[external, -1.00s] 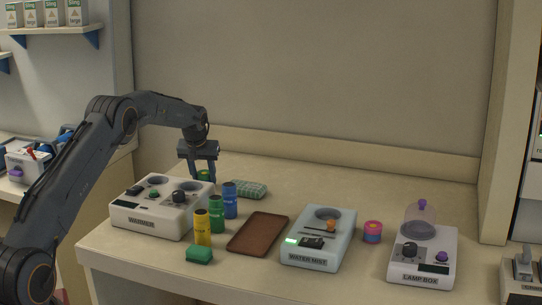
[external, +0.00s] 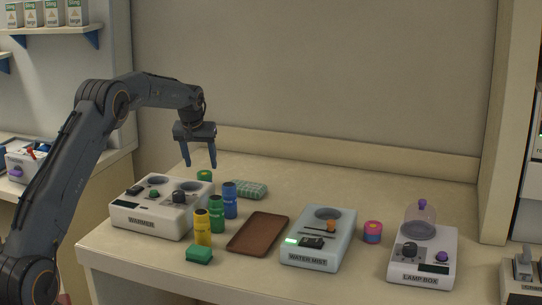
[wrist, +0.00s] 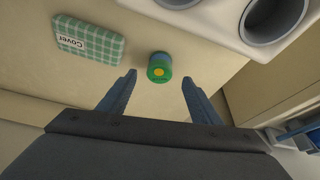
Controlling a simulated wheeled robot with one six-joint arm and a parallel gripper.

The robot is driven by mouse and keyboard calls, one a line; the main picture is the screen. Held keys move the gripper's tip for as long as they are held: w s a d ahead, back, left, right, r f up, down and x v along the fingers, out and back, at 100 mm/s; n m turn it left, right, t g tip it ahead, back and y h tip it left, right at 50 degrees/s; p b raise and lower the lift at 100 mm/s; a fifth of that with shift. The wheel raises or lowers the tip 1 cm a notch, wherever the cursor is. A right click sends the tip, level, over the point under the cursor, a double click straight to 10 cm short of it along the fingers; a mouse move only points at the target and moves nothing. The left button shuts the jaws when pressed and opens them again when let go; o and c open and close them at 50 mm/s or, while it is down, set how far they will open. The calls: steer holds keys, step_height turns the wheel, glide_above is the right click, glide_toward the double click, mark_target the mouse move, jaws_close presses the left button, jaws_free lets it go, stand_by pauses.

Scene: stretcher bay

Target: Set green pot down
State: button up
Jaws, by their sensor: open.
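The green pot (external: 204,175) stands on the counter behind the warmer, next to the folded checked cover. In the wrist view the green pot (wrist: 160,69) shows from above, with a yellow dot on its green top and a blue band on its side. My gripper (external: 202,165) is open and empty, above the pot and apart from it. In the wrist view its two fingers (wrist: 158,82) are spread wide, with the pot just beyond the gap between their tips.
The white warmer (external: 144,217) with round wells is in front of the pot. The checked cover (external: 252,189) lies to its right. Yellow (external: 203,228), green (external: 217,214) and blue (external: 230,201) cylinders stand beside the warmer. A brown tray (external: 257,233) and the water mist box (external: 305,262) are further right.

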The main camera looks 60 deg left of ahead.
steer(key=shift+b+v, duration=0.3)
steer(key=shift+v, duration=2.05)
steer(key=s+d+m+p, duration=0.1)
steer(key=s+d, duration=0.1)
steer(key=d, duration=0.6)
steer(key=s+d+m+p, duration=0.1)
steer(key=s+d+m, duration=0.1)
steer(key=d, duration=0.7)
steer(key=s+d+m+h+p, duration=0.1)
steer(key=s+d, duration=0.1)
steer(key=d, duration=0.7)
steer(key=shift+d, duration=0.2)
steer(key=s+d+f+m+h+b, duration=0.1)
steer(key=s+d+f, duration=0.3)
steer(key=d, duration=0.7)
steer(key=s+d+f+m+g+h+b, duration=0.1)
steer(key=s+d+f+m, duration=0.2)
steer(key=d, duration=0.9)
steer(key=s+d+f+m+g+b, duration=0.1)
steer(key=s+d+f+m, duration=0.2)
steer(key=s+d+f, duration=0.3)
steer(key=s+d, duration=0.4)
steer(key=d, duration=0.2)
steer(key=shift+s+f+h, duration=0.2)
steer(key=shift+s+h, duration=0.15)
steer(key=shift+h, duration=0.05)
